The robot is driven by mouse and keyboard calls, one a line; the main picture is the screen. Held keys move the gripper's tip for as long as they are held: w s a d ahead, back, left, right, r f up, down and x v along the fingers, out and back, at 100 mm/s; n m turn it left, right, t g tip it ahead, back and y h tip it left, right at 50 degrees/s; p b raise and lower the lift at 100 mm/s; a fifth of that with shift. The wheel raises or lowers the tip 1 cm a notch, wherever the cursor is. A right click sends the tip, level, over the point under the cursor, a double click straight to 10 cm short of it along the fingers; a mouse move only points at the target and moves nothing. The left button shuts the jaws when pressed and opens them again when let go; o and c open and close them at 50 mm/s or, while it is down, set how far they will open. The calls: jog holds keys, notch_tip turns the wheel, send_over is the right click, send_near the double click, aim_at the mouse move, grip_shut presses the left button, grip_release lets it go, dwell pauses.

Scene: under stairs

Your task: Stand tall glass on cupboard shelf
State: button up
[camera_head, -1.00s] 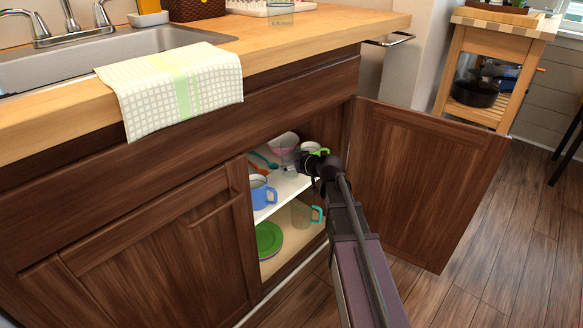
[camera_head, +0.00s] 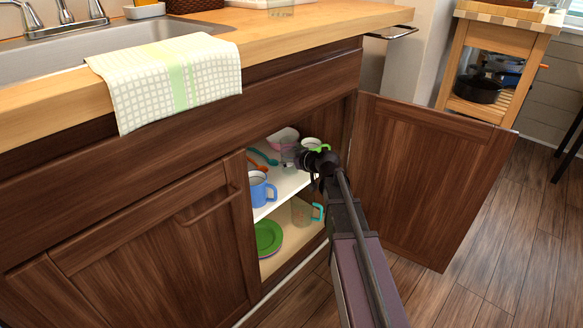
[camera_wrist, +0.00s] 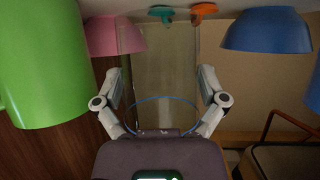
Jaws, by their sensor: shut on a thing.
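The tall glass (camera_wrist: 165,65) is clear and faint, with a thin blue rim, in the wrist view. My gripper (camera_wrist: 160,85) has its two fingers on either side of it and is shut on it. In the head view, my gripper (camera_head: 303,158) is inside the open cupboard, above the white upper shelf (camera_head: 287,187). The glass (camera_head: 289,150) shows just left of it, partly hidden. The wrist view is upside down, and the glass's base end lies close to the shelf surface; I cannot tell whether they touch.
A blue mug (camera_head: 259,190) stands at the shelf's front left. Green plates (camera_head: 268,238) and a teal-handled cup (camera_head: 303,212) stand below. The open door (camera_head: 425,180) is at right.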

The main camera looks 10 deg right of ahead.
jog(key=shift+f+b, duration=0.7)
jog(key=shift+f, duration=0.25)
jog(key=shift+f, duration=0.15)
jog(key=o, duration=1)
jog(key=shift+s+d+r, duration=0.1)
jog(key=shift+s+r, duration=0.1)
jog(key=shift+r, duration=0.1)
jog(key=p+v, duration=0.5)
jog(key=v, duration=0.6)
jog(key=shift+s, duration=0.25)
